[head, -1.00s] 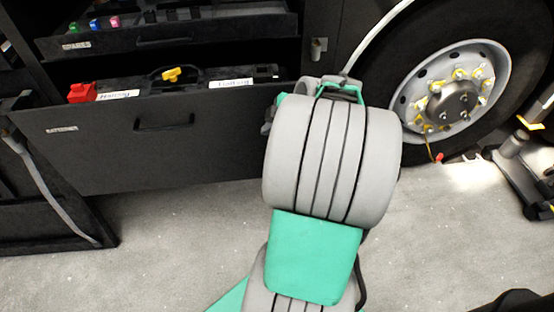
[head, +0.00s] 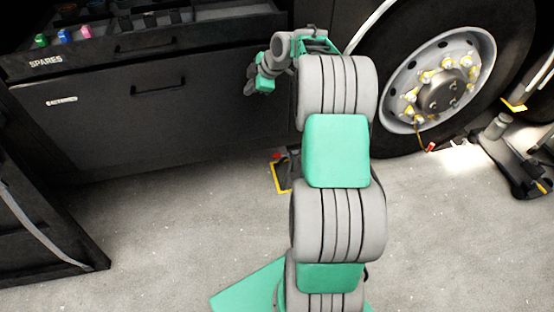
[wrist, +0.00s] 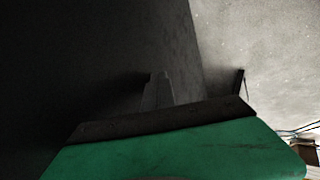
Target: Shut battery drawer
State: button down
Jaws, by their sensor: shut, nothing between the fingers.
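The battery drawer (head: 110,130) shows in the head view as a wide black front with a bar handle (head: 158,90) and a small pale label on its left. Its top edge sits right below the spares drawer, and its inside does not show. My gripper (head: 250,88) is by the right part of this front, above the level of its middle. In the wrist view its shut, empty fingers (wrist: 158,88) are close to a dark flat surface; I cannot tell whether they touch it.
The spares drawer (head: 140,48) above stands open with small coloured items in it. A yellow-edged object (head: 280,177) lies on the floor behind my arm. The grey floor in front is mostly clear.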

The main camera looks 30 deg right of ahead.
jog(key=shift+w+d+r, duration=0.15)
jog(key=shift+w+d, duration=0.05)
